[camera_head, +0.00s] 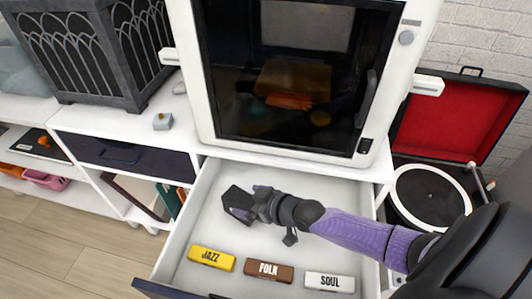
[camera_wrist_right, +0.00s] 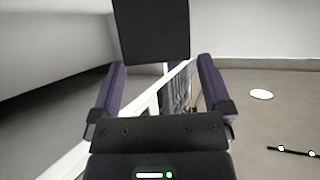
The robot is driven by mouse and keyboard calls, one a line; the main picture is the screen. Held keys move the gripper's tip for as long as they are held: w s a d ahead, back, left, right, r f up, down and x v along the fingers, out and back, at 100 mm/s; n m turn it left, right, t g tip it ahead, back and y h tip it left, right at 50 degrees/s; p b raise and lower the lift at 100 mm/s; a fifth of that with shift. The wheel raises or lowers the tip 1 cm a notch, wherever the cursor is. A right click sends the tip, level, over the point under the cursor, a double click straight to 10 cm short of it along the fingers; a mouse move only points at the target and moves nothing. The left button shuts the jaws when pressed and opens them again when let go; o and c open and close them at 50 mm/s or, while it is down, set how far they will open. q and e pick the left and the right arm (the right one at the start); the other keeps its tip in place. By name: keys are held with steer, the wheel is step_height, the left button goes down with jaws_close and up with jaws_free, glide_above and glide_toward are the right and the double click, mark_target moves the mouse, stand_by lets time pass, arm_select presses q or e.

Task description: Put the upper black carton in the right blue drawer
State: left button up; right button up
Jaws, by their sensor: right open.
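A black carton (camera_head: 238,203) is inside the open right blue drawer (camera_head: 213,235), toward its left side. The drawer has a white interior and a dark blue front edge at the bottom of the head view. My right gripper (camera_head: 256,202) is inside the drawer area, just right of the carton. In the right wrist view, the black carton (camera_wrist_right: 150,30) shows just beyond the two purple fingers of the right gripper (camera_wrist_right: 160,75), which are spread apart. I cannot tell whether the carton rests on the drawer floor. My left gripper is out of view.
Yellow JAZZ (camera_head: 211,259), brown FOLK (camera_head: 269,270) and white SOUL (camera_head: 329,281) blocks lie in the drawer's front. A white-framed machine (camera_head: 290,150) stands above the drawer. A closed dark blue drawer (camera_head: 120,155) is at left; a turntable (camera_head: 430,197) is at right.

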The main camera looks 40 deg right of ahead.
arm_select(q)
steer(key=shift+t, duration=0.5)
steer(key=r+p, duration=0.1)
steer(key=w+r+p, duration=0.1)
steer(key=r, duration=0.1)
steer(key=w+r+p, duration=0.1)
steer(key=p, duration=0.1)
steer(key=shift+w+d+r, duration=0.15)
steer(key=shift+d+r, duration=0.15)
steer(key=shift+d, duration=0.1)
arm_select(e)
steer(key=v, duration=0.9)
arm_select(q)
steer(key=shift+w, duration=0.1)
arm_select(e)
steer(key=shift+s+r, duration=0.1)
steer(key=shift+r, duration=0.05)
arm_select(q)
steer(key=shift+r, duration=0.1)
arm_select(e)
steer(key=shift+r, duration=0.1)
